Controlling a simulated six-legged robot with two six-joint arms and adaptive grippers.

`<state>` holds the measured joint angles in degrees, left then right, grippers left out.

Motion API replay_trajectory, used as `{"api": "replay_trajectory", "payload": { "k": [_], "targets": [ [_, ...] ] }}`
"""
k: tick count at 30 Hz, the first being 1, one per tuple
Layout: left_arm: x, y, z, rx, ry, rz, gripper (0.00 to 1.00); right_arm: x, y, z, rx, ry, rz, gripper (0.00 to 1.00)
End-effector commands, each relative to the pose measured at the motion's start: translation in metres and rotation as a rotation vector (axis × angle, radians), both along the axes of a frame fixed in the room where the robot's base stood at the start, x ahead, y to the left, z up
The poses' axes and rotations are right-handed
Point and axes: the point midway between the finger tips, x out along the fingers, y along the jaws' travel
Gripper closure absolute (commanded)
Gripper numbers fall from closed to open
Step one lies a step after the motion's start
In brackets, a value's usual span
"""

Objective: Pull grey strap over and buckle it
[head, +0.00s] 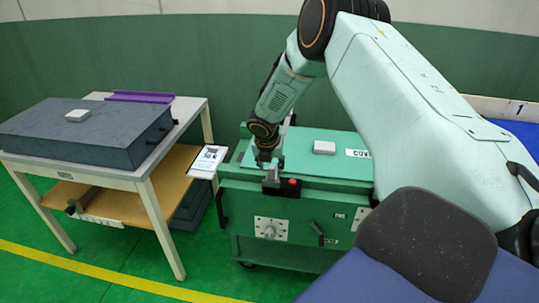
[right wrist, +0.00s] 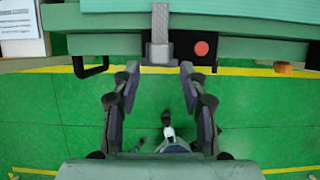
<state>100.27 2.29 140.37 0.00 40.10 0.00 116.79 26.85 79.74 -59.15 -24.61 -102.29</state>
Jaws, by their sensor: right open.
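A grey strap (right wrist: 160,22) lies over the top edge of the green cart (head: 235,185) and ends in a wider grey piece (right wrist: 159,53) at the front, perhaps the buckle. In the head view the grey piece (head: 271,188) is at the cart's front edge, left of a red button (head: 292,182). My right gripper (right wrist: 159,76) is open and empty, its fingers spread either side of the grey piece and apart from it. In the head view the right gripper (head: 266,160) is over the cart's front edge, partly hiding the strap. My left gripper is not in view.
A white block (head: 324,147) and a label lie on the cart's top. A white sheet (head: 208,160) is at its left corner. A table (head: 150,183) with a dark grey case (head: 80,140) and a purple tray (head: 140,97) stands left. Green floor between is clear.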

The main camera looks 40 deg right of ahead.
Motion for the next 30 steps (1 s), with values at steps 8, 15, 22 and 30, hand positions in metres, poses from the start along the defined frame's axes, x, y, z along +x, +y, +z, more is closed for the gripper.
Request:
{"api": "replay_trajectory", "payload": {
  "k": [8, 15, 22, 30],
  "targets": [
    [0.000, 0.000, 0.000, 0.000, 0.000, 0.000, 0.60, -0.011, 0.014, 0.044, 0.001, -0.001, 0.001, 0.57],
    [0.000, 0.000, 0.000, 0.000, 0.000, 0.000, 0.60, -0.017, 0.020, 0.062, 0.001, 0.002, 0.001, 0.57],
    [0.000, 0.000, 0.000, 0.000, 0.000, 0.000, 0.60, -0.017, 0.020, 0.063, 0.001, 0.002, 0.001, 0.57],
    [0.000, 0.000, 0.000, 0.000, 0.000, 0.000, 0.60, -0.017, 0.020, 0.063, 0.001, 0.002, 0.001, 0.57]
  ]
}}
